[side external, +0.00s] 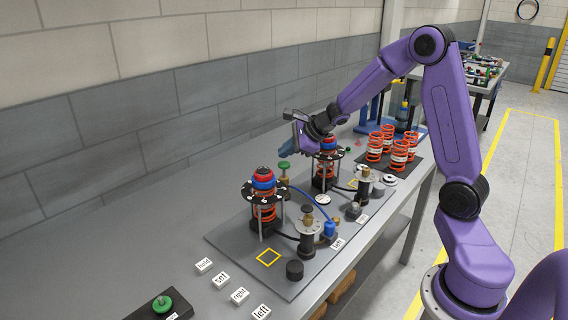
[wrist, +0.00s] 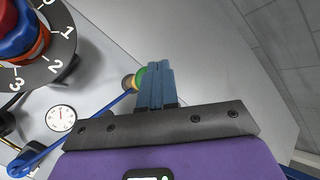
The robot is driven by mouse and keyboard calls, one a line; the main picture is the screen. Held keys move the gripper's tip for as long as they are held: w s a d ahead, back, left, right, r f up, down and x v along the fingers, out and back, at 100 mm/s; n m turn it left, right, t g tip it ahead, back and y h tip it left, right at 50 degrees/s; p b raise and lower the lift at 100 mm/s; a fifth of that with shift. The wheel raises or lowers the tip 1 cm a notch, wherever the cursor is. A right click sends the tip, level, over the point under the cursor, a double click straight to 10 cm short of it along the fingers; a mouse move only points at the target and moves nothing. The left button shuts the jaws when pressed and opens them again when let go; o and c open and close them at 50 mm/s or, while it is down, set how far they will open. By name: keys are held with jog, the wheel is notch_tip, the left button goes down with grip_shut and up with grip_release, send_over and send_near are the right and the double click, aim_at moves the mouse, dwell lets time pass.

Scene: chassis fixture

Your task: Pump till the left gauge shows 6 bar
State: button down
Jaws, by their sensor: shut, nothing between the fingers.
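My gripper (side external: 285,160) is shut and empty, its blue fingers just above a green-topped brass pump knob (side external: 284,166). In the wrist view, the closed fingers (wrist: 153,70) partly hide a green and yellow round part (wrist: 138,78); I cannot tell whether they touch it. A blue hose (side external: 308,192) runs from the pump area to a blue fitting near the "left" label (side external: 338,243). A white round gauge (side external: 322,199) lies face up on the plate. A gauge (wrist: 60,118) also shows in the wrist view; its needle is too small to read.
Two spring units stand on the grey plate, the left one (side external: 263,210) and the right one (side external: 326,170). Loose orange springs (side external: 375,148) stand behind. Word tiles (side external: 239,295) and a green button (side external: 162,303) lie at the front. The bench by the wall is clear.

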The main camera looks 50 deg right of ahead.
aim_at(283, 163)
jog(key=shift+f, duration=0.45)
jog(key=shift+f, duration=1.3)
dwell(1.6)
jog(key=shift+r, duration=1.7)
jog(key=shift+r, duration=2.55)
